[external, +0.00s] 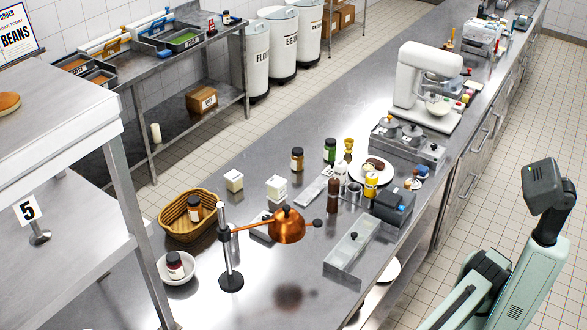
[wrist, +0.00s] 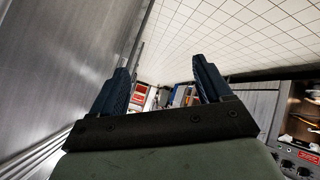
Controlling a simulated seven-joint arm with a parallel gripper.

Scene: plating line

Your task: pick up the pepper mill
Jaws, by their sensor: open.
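A tall, slim dark-brown mill shape (external: 333,195), likely the pepper mill, stands upright on the steel counter (external: 300,120) in the external view. The mill cannot be made out in the wrist view.
A yellow-labelled bottle (external: 370,185), a dark box-like device (external: 393,205) and a plate with dark food (external: 374,168) crowd the mills. A copper heat lamp (external: 287,225) and a steel lidded pan (external: 350,252) stand in front. A wicker basket (external: 180,222) is at left.

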